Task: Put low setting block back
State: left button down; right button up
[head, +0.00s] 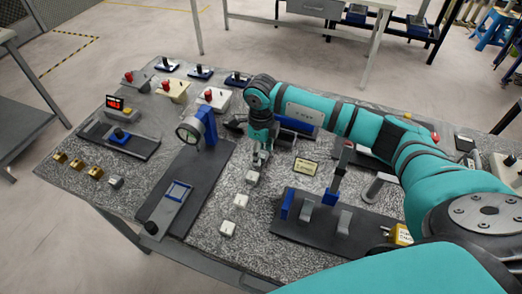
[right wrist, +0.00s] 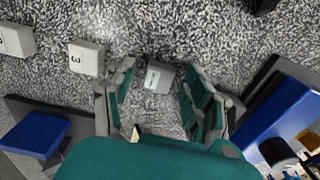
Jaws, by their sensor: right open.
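Three small pale blocks stand in a row on the speckled table top: a rear block (head: 253,177), a middle block (head: 240,201) and a front block (head: 228,228). My right gripper (head: 261,158) is open, pointing down just above and behind the rear block. In the right wrist view, a grey block with a pale label (right wrist: 158,77) lies between the spread fingers, near their tips. Its label is too small to read. A block marked 3 (right wrist: 86,59) and another block (right wrist: 15,40) lie to its left. I cannot tell which is the low setting block. My left gripper is not in view.
A dial gauge stand (head: 208,126) on a dark base is left of the blocks. A dark fixture plate (head: 300,233) with blue and grey uprights is right of them. A small sign (head: 305,167) stands near my gripper. Bare table surrounds the row.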

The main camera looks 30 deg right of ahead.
notch_tip(320, 180, up, 12)
jog(key=b, duration=0.2)
